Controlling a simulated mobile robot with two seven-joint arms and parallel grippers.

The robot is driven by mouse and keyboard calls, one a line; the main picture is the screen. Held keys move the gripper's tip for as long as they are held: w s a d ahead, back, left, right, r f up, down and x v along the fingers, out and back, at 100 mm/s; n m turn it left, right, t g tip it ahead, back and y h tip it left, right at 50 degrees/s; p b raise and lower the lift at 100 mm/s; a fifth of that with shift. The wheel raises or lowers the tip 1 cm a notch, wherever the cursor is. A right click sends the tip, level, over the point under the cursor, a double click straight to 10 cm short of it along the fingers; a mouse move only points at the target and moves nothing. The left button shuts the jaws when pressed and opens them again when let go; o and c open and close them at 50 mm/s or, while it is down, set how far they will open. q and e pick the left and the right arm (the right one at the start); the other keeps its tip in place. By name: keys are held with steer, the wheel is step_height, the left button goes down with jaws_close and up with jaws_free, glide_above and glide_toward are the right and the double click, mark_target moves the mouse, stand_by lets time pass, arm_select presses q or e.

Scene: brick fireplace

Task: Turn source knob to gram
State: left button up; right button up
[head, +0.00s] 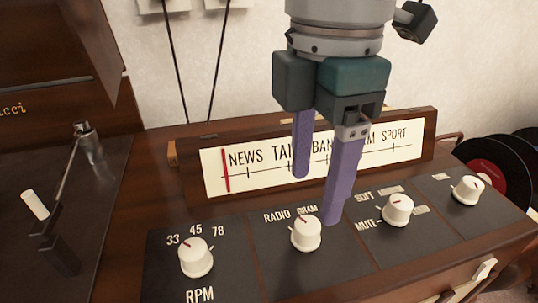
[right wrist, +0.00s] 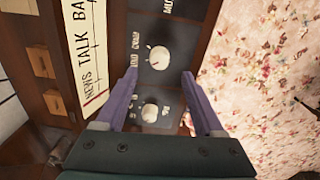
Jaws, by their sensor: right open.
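The source knob (head: 306,233) is a white round knob on a dark panel, below the words RADIO and GRAM. Its red mark points up and left, toward RADIO. My right gripper (head: 316,198) has purple fingers and hangs above and behind the knob, open and empty. One fingertip is in front, close to the knob's right side; the other is farther back before the dial. In the right wrist view the knob (right wrist: 158,57) shows beyond the open fingertips (right wrist: 160,77), apart from them. My left gripper is not in view.
The RPM knob (head: 195,257) is to the left; the volume knob (head: 397,210) and another knob (head: 467,190) are to the right. The upright dial board (head: 215,180) stands behind. A turntable arm (head: 60,180) is at far left, black records (head: 490,160) at right.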

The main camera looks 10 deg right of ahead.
mark_target(309, 223)
step_height(309, 223, down, 7)
steer(key=shift+r+b, duration=0.2)
steer(key=shift+b, duration=0.85)
steer(key=shift+c, duration=0.3)
steer(key=shift+r, duration=0.1)
jaws_close()
